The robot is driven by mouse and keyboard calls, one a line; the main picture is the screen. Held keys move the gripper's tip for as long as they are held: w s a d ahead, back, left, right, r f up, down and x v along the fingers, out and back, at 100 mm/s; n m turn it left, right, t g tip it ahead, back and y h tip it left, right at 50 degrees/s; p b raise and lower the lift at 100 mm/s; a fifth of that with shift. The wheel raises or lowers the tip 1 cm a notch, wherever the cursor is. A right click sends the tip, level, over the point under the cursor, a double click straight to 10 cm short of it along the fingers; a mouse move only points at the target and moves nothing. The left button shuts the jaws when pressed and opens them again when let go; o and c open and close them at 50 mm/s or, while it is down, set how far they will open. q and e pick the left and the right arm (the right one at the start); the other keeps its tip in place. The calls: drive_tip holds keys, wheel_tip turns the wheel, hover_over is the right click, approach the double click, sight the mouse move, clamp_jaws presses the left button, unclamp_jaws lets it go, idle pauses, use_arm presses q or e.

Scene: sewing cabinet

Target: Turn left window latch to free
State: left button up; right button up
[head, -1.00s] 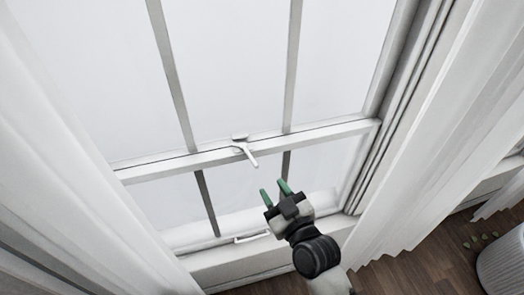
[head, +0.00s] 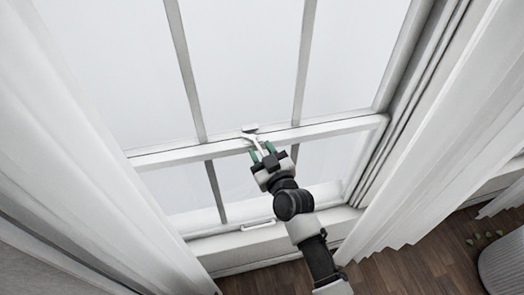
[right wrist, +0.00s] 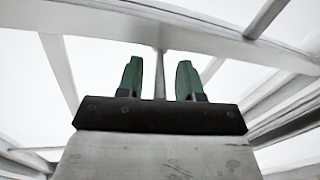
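The white window latch (head: 250,129) sits on the horizontal meeting rail of the window in the head view. Its small lever points down toward my right gripper (head: 263,149). The gripper has green fingertips, one on each side of the lever's lower end as seen from the head. In the right wrist view the two green fingers (right wrist: 160,78) stand apart, open. A thin grey upright bar shows between them; I cannot tell whether it is the lever or a window bar behind. Contact with the lever cannot be made out. My left gripper is not in view.
The white meeting rail (head: 340,127) crosses the window. A lower handle (head: 258,224) sits on the sash bottom. White curtains hang at left (head: 95,150) and right (head: 440,130). A grey round basket (head: 505,265) stands on the wooden floor at lower right.

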drive_tip(key=shift+c, duration=0.4)
clamp_jaws()
drive_tip(key=n+g+y+b, duration=0.1)
drive_tip(key=b, duration=0.2)
drive_tip(key=d+n+g+y+b, duration=0.1)
drive_tip(key=y+b, duration=0.1)
drive_tip(key=w+n+g+y+b, duration=0.1)
drive_tip(key=y+b, duration=0.1)
drive_tip(key=b, duration=0.1)
drive_tip(key=shift+d+f+n+b, duration=0.1)
drive_tip(key=shift+d+n+b, duration=0.2)
drive_tip(key=shift+b, duration=0.05)
drive_tip(key=shift+w+d+r+g+b, duration=0.1)
drive_tip(key=shift+r+g+b, duration=0.1)
drive_tip(key=shift+g+b, duration=0.3)
drive_tip(key=shift+o, duration=0.4)
unclamp_jaws()
